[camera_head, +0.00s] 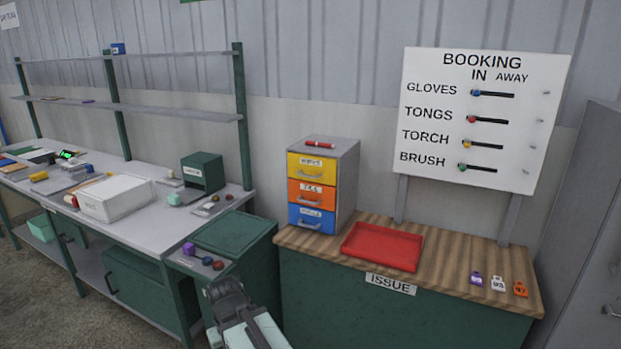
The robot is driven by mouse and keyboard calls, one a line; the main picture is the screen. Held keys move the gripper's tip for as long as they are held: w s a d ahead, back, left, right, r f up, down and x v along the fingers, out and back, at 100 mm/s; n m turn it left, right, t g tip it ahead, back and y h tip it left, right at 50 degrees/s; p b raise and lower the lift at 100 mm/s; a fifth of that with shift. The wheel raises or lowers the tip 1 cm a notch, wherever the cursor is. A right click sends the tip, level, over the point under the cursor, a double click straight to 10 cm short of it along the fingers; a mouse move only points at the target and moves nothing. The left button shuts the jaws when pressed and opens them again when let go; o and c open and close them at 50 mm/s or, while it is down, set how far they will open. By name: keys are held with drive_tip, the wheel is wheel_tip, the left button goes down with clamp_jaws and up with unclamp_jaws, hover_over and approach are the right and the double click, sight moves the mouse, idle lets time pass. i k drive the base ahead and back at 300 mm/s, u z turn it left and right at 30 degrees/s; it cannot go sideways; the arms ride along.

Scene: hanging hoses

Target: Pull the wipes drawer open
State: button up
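A small grey drawer cabinet (348,180) stands on the left end of the wooden counter. It has a yellow top drawer (296,172), an orange middle drawer (298,192) and a blue bottom drawer (299,215), each with a bar handle and a white label. All three look shut. The labels are too small to read surely; the yellow one looks most like "wipes". My gripper (222,287) is low in the picture, left of and below the cabinet, apart from it. Whether its fingers are open or shut is not clear.
A red marker (320,145) lies on the cabinet. A red tray (383,247) sits right beside it on the wooden counter (450,262). Several numbered tags are at the counter's right. A green bin (225,233) and a grey workbench (150,213) stand left. A booking board (480,120) stands behind.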

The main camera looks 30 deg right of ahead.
sight(312, 168)
drive_tip(key=z, duration=0.1)
drive_tip(key=i, duration=0.95)
drive_tip(key=u, duration=0.05)
